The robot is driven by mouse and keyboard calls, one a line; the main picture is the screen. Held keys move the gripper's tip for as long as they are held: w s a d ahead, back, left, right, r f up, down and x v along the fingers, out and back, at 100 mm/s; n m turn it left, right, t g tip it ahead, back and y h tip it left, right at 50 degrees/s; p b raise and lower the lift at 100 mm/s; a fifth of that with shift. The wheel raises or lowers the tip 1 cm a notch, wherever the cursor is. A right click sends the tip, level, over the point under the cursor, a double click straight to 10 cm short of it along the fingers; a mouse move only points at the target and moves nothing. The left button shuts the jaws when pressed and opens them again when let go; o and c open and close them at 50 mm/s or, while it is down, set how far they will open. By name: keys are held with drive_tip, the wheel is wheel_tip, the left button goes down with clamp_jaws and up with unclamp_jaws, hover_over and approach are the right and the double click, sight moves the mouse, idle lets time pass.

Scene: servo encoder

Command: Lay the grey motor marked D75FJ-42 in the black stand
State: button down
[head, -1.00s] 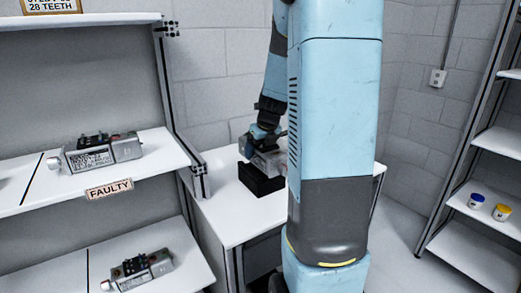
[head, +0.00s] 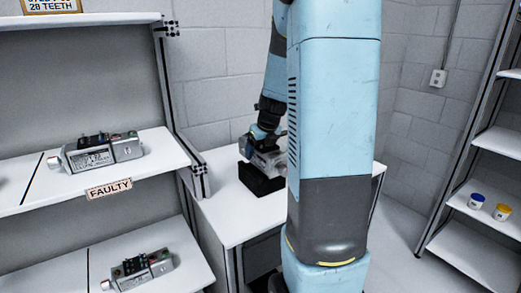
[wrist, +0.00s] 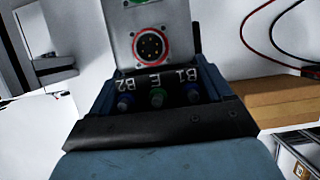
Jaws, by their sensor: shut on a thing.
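A grey motor (head: 262,160) is in my gripper (head: 258,146) above the white table. In the wrist view the motor's grey end (wrist: 150,45) shows a round connector ringed in red, and terminals labelled B1, E and B2 sit close to my gripper. The jaws are shut on the motor. The black stand (head: 262,183) is on the table directly under the motor. The motor appears at or just over the stand's top; my arm hides its right part, so I cannot tell whether they touch. The motor's marking is not readable.
A shelf at left holds a grey motor (head: 98,152) above a FAULTY label (head: 109,189) and another motor (head: 138,268) below. The white table (head: 225,215) has free room in front of the stand. A right shelf holds two small jars (head: 477,201). Red and black cables (wrist: 280,40) lie nearby.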

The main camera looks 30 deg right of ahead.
drive_tip(key=shift+f, duration=1.1)
idle(0.6)
drive_tip(key=shift+c, duration=1.1)
unclamp_jaws()
drive_tip(key=shift+o, duration=1.1)
drive_tip(key=shift+f, duration=0.15)
drive_tip(key=v, duration=1.4)
drive_tip(key=shift+f, duration=0.1)
